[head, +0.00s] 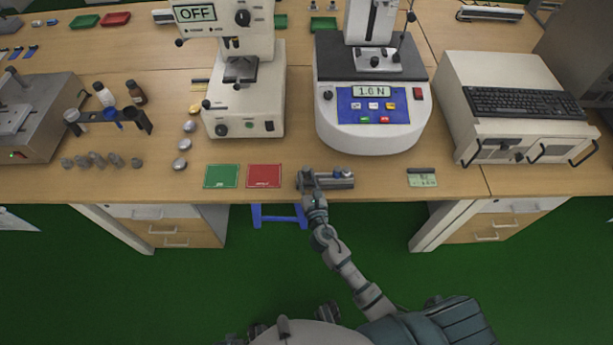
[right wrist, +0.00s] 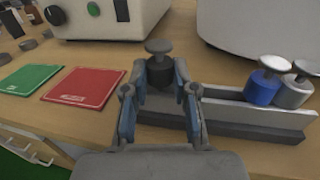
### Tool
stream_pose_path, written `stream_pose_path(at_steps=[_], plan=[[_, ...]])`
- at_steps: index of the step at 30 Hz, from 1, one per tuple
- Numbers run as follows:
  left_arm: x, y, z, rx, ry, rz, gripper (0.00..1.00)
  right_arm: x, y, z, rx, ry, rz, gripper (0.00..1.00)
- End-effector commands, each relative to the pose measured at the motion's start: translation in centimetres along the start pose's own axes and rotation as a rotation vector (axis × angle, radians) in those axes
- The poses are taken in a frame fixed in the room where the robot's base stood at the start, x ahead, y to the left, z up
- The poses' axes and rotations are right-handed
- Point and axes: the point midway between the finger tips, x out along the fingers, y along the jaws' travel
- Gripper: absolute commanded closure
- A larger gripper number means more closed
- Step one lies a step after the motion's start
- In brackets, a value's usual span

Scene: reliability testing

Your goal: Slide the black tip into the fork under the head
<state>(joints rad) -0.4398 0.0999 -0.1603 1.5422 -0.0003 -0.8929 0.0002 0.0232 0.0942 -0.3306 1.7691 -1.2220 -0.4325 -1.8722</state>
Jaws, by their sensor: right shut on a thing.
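The black tip (right wrist: 160,72), dark with a grey mushroom-shaped top, stands upright between the fingers of my right gripper (right wrist: 160,100). The gripper is shut on it at the left end of a grey rack (right wrist: 250,121). I cannot tell whether the tip still touches the rack. In the head view my right gripper (head: 309,184) is at the table's front edge. A white tester with an OFF display (head: 195,13) has a dark fixture under its head (head: 240,68); the fork is too small to make out. My left gripper is not in view.
A blue tip (right wrist: 263,86) and a grey tip (right wrist: 294,92) stand at the rack's right end. Green (head: 221,176) and red (head: 264,176) cards lie left of it. A tester reading 1.0 N (head: 372,105) stands behind.

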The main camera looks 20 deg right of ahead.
Motion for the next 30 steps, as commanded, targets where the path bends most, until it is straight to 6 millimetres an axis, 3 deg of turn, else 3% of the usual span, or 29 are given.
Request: stream_pose_path(at_steps=[12, 13, 16, 26, 30], plan=[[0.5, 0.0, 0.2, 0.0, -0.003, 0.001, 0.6, 0.0, 0.0, -0.6, 0.0, -0.001, 0.0, 1.0], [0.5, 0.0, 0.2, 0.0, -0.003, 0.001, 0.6, 0.0, 0.0, -0.6, 0.0, -0.001, 0.0, 0.7], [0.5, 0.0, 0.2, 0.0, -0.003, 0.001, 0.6, 0.0, 0.0, -0.6, 0.0, -0.001, 0.0, 0.45], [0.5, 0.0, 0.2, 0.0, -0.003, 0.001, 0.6, -0.2, 0.0, -0.7, 0.0, 0.001, 0.0, 0.44], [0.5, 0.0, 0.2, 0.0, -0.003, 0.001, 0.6, -1.7, 0.0, -0.8, 0.001, 0.003, 0.0, 0.44]])
